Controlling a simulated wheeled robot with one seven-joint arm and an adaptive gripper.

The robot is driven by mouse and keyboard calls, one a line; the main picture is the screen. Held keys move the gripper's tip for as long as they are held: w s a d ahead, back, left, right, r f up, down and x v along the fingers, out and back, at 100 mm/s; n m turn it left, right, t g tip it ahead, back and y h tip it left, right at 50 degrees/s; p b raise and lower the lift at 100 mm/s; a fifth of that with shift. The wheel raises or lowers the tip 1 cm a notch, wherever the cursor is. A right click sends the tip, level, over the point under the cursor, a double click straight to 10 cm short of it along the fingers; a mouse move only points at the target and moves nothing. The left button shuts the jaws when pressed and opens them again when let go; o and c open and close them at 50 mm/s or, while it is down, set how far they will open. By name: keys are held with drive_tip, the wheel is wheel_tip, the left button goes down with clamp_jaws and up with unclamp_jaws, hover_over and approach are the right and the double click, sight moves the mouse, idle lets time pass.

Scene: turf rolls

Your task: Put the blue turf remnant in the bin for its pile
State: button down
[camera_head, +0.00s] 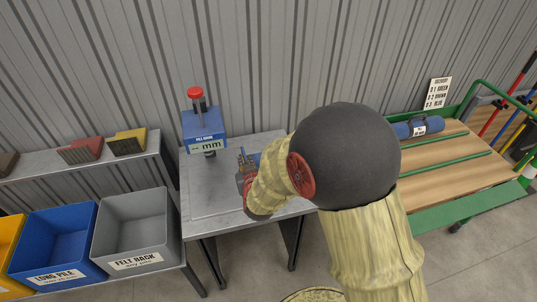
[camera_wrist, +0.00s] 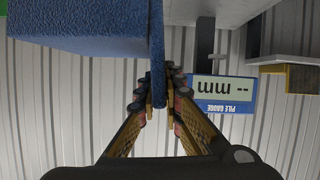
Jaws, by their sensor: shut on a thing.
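The blue turf remnant (camera_wrist: 157,50) shows in the wrist view as a thin textured strip, beside a broad blue textured face. My gripper (camera_wrist: 158,88) is shut on the strip's edge. In the head view my gripper (camera_head: 245,165) is over the metal table, and my arm hides most of the remnant; a bit of blue shows behind it. The blue LONG PILE bin (camera_head: 62,276) and grey FELT BACK bin (camera_head: 135,262) stand left of the table. A yellow bin (camera_head: 8,252) is cut off at the left edge. Its label is not readable.
The pile gauge (camera_head: 204,130), with a red knob, stands at the table's (camera_head: 205,205) back; its display (camera_wrist: 222,86) reads "-- mm". Turf samples sit on the shelf (camera_head: 110,160) above the bins. A blue roll (camera_head: 417,127) lies on the wooden rack at right, below a delivery sign (camera_head: 437,93).

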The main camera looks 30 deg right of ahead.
drive_tip(key=shift+w+d+f+b, duration=0.95)
drive_tip(key=shift+w+d+f, duration=0.8)
drive_tip(key=shift+f, duration=0.3)
drive_tip(key=shift+w+d+f+b, duration=0.95)
drive_tip(key=shift+w+d+f, duration=0.75)
drive_tip(key=shift+f, duration=0.4)
drive_tip(key=shift+w+d+f+b, duration=0.95)
drive_tip(key=shift+w+d+f, duration=0.65)
drive_tip(key=shift+d+f, duration=0.35)
drive_tip(key=shift+a+f, duration=0.1)
drive_tip(key=shift+f, duration=0.05)
drive_tip(key=shift+f, duration=0.1)
drive_tip(key=c, duration=1.9)
unclamp_jaws()
